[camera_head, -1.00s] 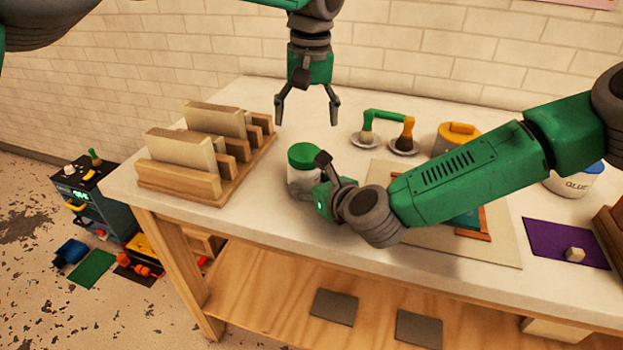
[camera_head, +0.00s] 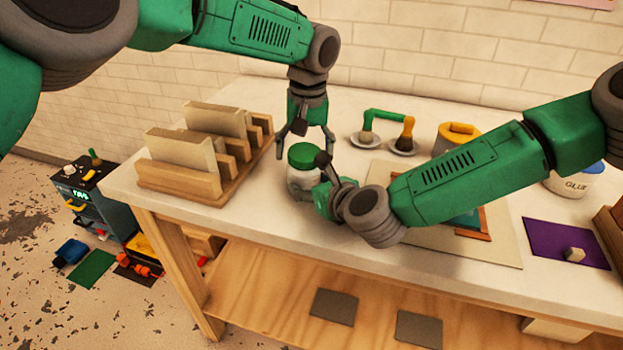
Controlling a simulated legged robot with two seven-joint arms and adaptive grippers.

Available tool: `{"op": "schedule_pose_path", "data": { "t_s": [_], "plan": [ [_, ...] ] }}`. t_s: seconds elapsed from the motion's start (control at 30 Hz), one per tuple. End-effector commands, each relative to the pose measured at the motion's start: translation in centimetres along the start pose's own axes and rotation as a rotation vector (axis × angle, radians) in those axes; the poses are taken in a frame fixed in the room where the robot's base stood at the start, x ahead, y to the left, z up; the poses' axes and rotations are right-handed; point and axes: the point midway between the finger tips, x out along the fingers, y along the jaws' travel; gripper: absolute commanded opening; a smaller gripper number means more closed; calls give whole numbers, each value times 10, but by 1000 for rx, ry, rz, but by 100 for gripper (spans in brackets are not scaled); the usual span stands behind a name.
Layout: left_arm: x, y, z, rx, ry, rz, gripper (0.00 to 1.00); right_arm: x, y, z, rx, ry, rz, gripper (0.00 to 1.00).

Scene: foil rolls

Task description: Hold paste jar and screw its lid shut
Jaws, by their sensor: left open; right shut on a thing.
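The paste jar (camera_head: 297,185) is a clear jar with pale contents, standing upright on the white table. Its green lid (camera_head: 303,155) sits on top; I cannot tell how tight it is. My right gripper (camera_head: 312,182) is shut on the jar from its right side, and its wrist hides part of the jar. My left gripper (camera_head: 304,150) points down from above, open, with its fingers spread on either side of the lid. I cannot tell whether the fingers touch the lid.
A wooden rack (camera_head: 190,183) with upright boards stands close left of the jar. Behind to the right are brushes on small dishes (camera_head: 402,147), a yellow-lidded tub (camera_head: 457,133) and a glue tub (camera_head: 572,182). A purple mat (camera_head: 566,243) lies far right.

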Motion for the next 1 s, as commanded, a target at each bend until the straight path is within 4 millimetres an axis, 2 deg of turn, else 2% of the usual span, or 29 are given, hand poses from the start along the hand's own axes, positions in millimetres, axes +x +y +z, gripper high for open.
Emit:
{"op": "schedule_pose_path", "data": {
  "t_s": [0.07, 0.1, 0.23, 0.37, 0.47, 0.8, 0.97, 1.0],
  "plan": [
    [0, 0, 0, 0, 0, 0, 75, 0, 0, 1, 0, -2, 0, 0],
    [0, 0, 0, 0, 0, 0, 68, 0, 0, 1, 0, -2, 0, 0],
    [0, 0, 0, 0, 0, 0, 23, 0, 0, 1, 0, -2, -1, 0],
    [0, 0, 0, 6, 0, 0, 22, 0, 0, 1, 0, -2, -1, 0],
    [0, 0, 0, 76, 0, 0, 22, 0, 0, 1, 0, -2, -1, 0],
    [0, 0, -2, 674, 1, 0, 22, 0, 0, 1, 0, -2, -1, 0],
    [0, -1, -2, 685, 1, -1, 22, 0, 0, 1, 0, -1, -1, 0],
    [0, -1, -2, 685, 1, -1, 67, 0, 0, 1, 0, -1, -1, 0]
  ]
}}
